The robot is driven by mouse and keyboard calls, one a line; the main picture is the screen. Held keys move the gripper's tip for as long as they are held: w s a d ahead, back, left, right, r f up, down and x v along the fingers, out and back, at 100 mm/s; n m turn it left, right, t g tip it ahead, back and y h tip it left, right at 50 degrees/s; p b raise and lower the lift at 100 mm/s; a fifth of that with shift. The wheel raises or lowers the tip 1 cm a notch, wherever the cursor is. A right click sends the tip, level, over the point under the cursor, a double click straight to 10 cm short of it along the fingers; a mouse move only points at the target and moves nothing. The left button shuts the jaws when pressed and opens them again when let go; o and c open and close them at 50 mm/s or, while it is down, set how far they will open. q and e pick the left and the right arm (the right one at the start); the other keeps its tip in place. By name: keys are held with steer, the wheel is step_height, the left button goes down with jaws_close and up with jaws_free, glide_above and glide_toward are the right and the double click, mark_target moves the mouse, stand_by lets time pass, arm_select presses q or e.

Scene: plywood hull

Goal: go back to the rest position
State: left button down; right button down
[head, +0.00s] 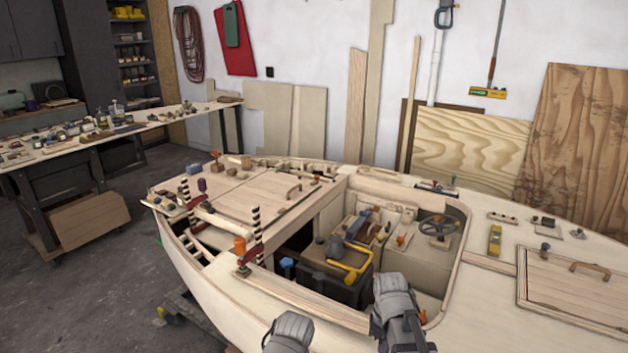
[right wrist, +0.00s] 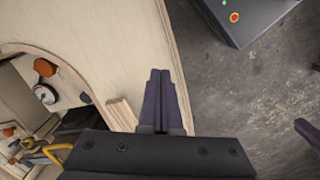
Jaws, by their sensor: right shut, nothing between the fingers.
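My right gripper (right wrist: 160,72) shows in the right wrist view with its two dark fingers together and nothing between them. It is above the pale plywood side deck (right wrist: 120,40) of the hull, near the edge where the grey floor begins. In the head view, grey parts of both my arms rise from the bottom edge, in front of the hull (head: 215,305). The right one overlaps the near rim of the cockpit. The fingers of my left gripper do not show in either view.
A black toolbox with a yellow handle (head: 350,262) sits in the cockpit opening, left of a steering wheel (head: 439,229). Clamps stand on the left deck, near an orange-topped one (head: 240,246). A yellow level (head: 495,240) lies on the right deck. A cluttered workbench (head: 150,119) stands back left.

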steer(key=s+a+m, duration=0.4)
steer(key=s+a, duration=0.6)
steer(key=a, duration=0.1)
steer(key=shift+s+a+h, duration=0.25)
steer(key=shift+s+h, duration=0.05)
steer(key=shift+s, duration=0.1)
stand_by(1.7)
